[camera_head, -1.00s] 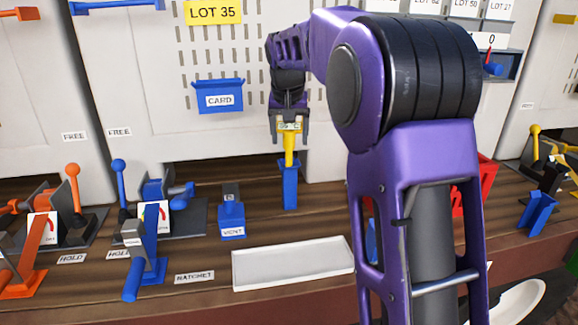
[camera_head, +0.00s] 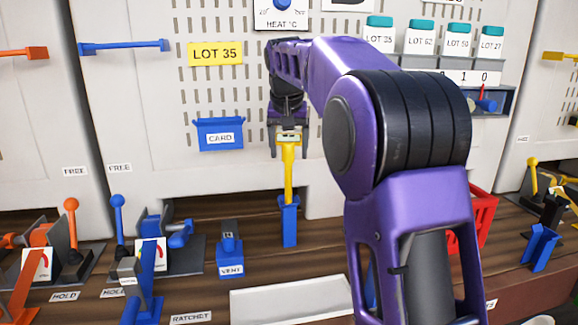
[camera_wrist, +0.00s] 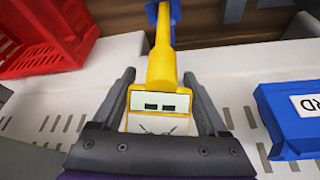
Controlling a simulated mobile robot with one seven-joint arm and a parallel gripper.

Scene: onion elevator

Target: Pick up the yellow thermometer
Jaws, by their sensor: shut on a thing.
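The yellow thermometer (camera_head: 289,172) hangs below my gripper (camera_head: 289,142) in the head view, its lower end at the mouth of a blue holder (camera_head: 289,222). Whether the tip is still inside the holder is hard to tell. In the wrist view my gripper (camera_wrist: 165,110) is shut on the head of the thermometer (camera_wrist: 161,70), with a dark finger on either side of its pale display. The yellow stem runs away from the fingers towards the blue holder (camera_wrist: 152,12).
A blue CARD box (camera_head: 219,135) is on the pegboard left of my gripper. A white tray (camera_head: 290,302) lies in front on the wooden bench. A blue VENT piece (camera_head: 231,245) and lever fixtures stand left. A red crate (camera_head: 482,215) is at right.

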